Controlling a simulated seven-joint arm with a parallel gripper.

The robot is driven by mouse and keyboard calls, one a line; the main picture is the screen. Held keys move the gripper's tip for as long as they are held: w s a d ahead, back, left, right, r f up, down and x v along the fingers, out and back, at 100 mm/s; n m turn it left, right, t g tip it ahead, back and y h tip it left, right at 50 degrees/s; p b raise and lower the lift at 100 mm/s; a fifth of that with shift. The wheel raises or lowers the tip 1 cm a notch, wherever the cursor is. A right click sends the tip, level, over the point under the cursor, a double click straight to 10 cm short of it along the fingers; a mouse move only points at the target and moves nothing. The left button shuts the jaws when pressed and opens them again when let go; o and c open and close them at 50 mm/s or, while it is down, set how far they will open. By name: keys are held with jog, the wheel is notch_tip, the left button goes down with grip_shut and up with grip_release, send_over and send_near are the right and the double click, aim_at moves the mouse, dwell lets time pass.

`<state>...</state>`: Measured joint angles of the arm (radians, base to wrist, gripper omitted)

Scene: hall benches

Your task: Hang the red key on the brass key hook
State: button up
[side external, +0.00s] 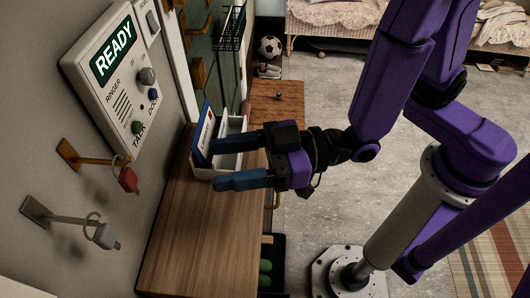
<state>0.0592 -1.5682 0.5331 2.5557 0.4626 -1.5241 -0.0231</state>
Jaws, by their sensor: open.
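The brass key hook (72,153) sticks out from the wall at the left. The red key (128,180) hangs from it, its ring around the hook's outer end. My gripper (220,163) is open and empty, with its blue fingers pointing left toward the wall. It is to the right of the red key, apart from it, and in front of a white tray on the wooden cabinet.
A steel hook (40,211) with a grey key (105,237) on its ring is below the brass one. An intercom panel reading READY (125,85) is above. The white tray (203,173) holds a blue-and-white card (203,133). The wooden cabinet top (195,235) is clear at the front.

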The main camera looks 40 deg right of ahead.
jog(key=s+d+g+h, duration=0.2)
jog(key=d+h, duration=0.3)
jog(key=d, duration=0.5)
jog(key=s+d+f+g+h, duration=0.1)
jog(key=s+d+g+h, duration=0.2)
jog(key=d, duration=0.8)
jog(key=s+d+g+h, duration=0.3)
jog(key=d+h, duration=0.4)
jog(key=d, duration=0.4)
jog(key=shift+f+n+g, duration=0.3)
jog(key=shift+f+g, duration=0.1)
jog(key=shift+s+d, duration=0.1)
dwell(2.3)
